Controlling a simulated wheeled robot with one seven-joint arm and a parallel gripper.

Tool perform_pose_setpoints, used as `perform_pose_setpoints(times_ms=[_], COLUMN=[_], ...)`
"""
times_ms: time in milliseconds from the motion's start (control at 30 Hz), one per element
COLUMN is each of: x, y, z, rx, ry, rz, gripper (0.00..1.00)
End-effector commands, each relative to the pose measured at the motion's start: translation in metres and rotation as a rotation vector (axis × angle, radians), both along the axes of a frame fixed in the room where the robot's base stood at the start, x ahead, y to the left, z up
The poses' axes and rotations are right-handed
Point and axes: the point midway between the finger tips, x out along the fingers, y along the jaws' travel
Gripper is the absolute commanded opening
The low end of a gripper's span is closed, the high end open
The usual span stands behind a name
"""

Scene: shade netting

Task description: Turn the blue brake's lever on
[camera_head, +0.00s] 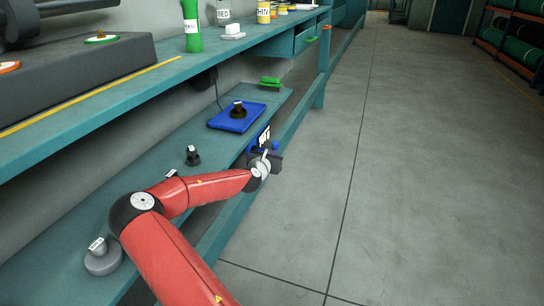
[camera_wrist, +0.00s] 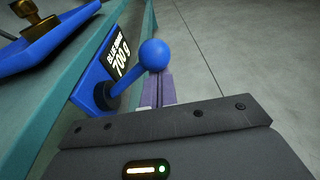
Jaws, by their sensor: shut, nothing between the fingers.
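The blue brake (camera_wrist: 92,82) is a blue plate on the front edge of the lower teal shelf, with a dark label reading 700 g. Its lever (camera_wrist: 127,79) rises from a dark hub and ends in a blue ball knob (camera_wrist: 154,54). In the head view the brake (camera_head: 262,136) shows just behind my wrist, its lever mostly hidden. My gripper (camera_wrist: 159,88) has purple fingers, shut and empty, right by the knob, which partly covers them. I cannot tell whether they touch it. In the head view my gripper (camera_head: 274,160) is largely a dark block at the shelf edge.
A blue scale-like platform (camera_head: 225,124) with a dark-and-brass weight (camera_head: 238,110) stands on the lower shelf above the brake. Other weights (camera_head: 192,155) stand nearer. The upper shelf (camera_head: 150,85) overhangs at left. Open floor (camera_head: 420,180) lies to the right.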

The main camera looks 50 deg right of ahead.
Motion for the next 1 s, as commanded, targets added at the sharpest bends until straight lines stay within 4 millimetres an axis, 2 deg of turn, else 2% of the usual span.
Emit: perform_pose_setpoints(times_ms=[533, 1000], x=[0.000, -0.026], y=[0.003, 0.065], z=[0.003, 0.012], rx=[-0.005, -0.002], ry=[0.003, 0.005], rz=[0.003, 0.001], gripper=[0.00, 0.00])
